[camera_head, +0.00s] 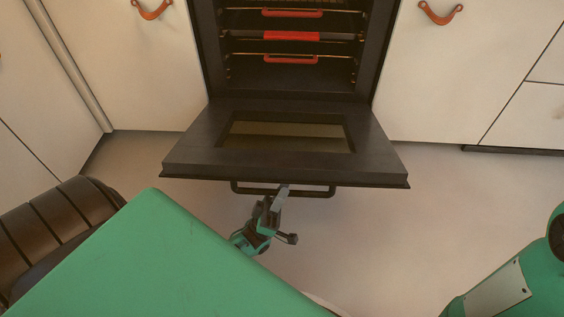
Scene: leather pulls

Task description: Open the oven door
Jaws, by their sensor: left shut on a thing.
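The oven (366,60) stands ahead of me with its dark door (190,150) swung down, close to level, and its inside in view. The black bar handle (318,193) runs along the door's front edge, now facing me and low. My left gripper (281,192) is at the middle of this handle, shut on it. The front edge of the door partly hides the contact. My right gripper is not in view.
Inside the oven are racks with red fronts (291,36). White cabinets with leather pulls (440,13) flank the oven. Light floor lies clear to the right of the door (430,200).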

